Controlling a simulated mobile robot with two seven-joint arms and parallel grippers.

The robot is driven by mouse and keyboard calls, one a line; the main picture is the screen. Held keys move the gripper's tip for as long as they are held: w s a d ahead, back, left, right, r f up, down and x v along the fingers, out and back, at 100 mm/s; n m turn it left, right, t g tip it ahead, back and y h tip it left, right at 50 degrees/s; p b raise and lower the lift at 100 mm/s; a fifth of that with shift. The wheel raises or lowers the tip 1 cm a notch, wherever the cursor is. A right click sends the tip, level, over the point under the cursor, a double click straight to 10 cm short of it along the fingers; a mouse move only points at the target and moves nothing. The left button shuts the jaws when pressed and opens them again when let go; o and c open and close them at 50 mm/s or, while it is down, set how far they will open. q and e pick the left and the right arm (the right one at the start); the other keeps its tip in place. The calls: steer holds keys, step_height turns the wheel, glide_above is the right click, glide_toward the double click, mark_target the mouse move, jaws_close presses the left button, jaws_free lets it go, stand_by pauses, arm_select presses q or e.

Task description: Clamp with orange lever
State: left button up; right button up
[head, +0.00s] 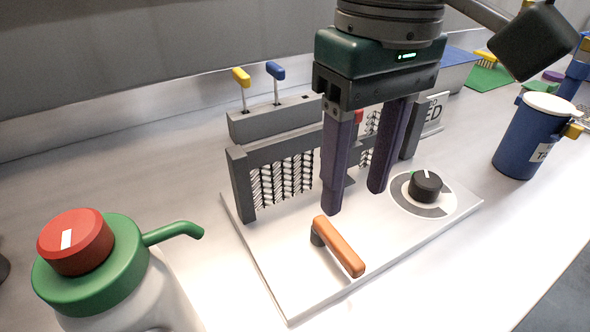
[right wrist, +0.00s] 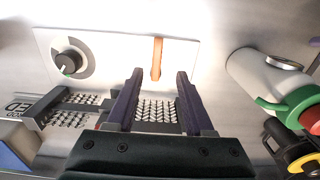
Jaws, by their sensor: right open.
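The orange lever (head: 338,246) sits on a dark pivot near the front edge of a white base plate (head: 290,294). In the right wrist view the lever (right wrist: 157,58) stands out beyond my fingertips, roughly in line with the gap between them. My right gripper (head: 357,202) is open and empty above the plate, behind the lever and apart from it. Its fingers (right wrist: 154,72) point down in front of the dark frame (head: 240,184) with its metal fins and hide part of it. My left gripper is not in view.
A black dial (head: 425,186) is on the plate's right side. A grey box (head: 275,120) with yellow and blue levers stands behind the frame. A white bottle with a green collar (head: 92,280) and red cap stands at left front. A blue canister (head: 527,140) stands at right.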

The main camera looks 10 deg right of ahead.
mark_target(346, 249)
steer(key=shift+w+d+f, duration=0.1)
steer(key=shift+d+f, duration=0.1)
steer(key=shift+f, duration=0.45)
step_height(346, 249, down, 9)
steer(key=shift+r+b, duration=0.2)
steer(key=shift+b, duration=0.3)
jaws_close()
stand_by(0.7)
